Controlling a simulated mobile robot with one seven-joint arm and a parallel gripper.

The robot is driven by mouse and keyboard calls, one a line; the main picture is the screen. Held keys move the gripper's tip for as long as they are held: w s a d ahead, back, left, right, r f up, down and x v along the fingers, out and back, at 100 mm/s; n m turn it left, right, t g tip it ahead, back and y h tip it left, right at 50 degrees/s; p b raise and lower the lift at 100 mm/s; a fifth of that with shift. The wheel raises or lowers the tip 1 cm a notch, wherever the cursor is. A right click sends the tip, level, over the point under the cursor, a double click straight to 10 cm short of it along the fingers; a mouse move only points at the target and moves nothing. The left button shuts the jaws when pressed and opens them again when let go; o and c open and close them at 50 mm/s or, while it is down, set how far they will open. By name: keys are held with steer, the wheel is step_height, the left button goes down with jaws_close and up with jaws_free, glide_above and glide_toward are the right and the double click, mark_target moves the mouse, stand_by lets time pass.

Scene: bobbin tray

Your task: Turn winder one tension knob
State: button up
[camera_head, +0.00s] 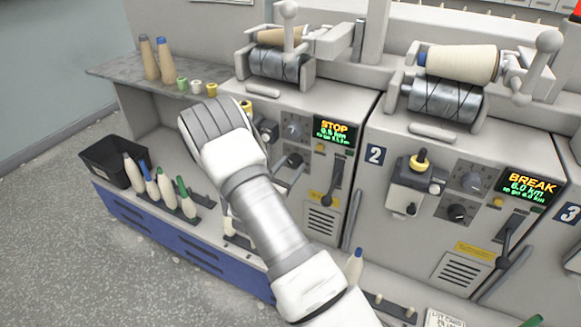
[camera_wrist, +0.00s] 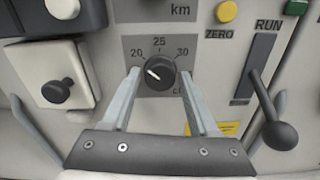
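The tension knob (camera_wrist: 161,74) is a round black knob on a grey plate (camera_wrist: 133,46) marked 20, 25, 30 in the wrist view. Its white pointer mark faces upper left, towards the 20. My gripper (camera_wrist: 159,80) is open, with one finger on each side of the knob. A gap shows between the knob and each finger. In the head view winder one is the left unit, with a display (camera_head: 334,131) reading STOP. Its lower black knob (camera_head: 294,159) shows just past my wrist. My arm hides part of the panel there.
A lever with a black ball (camera_wrist: 280,135) hangs right of the knob under RUN. A white block with a black knob (camera_wrist: 56,91) stands left. Winder two (camera_head: 376,155) is to the right in the head view.

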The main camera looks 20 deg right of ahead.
jaws_close()
steer(key=shift+f+m, duration=0.1)
steer(key=shift+m, duration=0.2)
steer(key=m+b, duration=0.4)
steer(key=m, duration=0.1)
steer(key=shift+f, duration=0.1)
steer(key=shift+m+b, duration=1.9)
steer(key=shift+m, duration=0.2)
steer(key=shift+o, duration=2)
jaws_free()
steer(key=shift+r, duration=0.2)
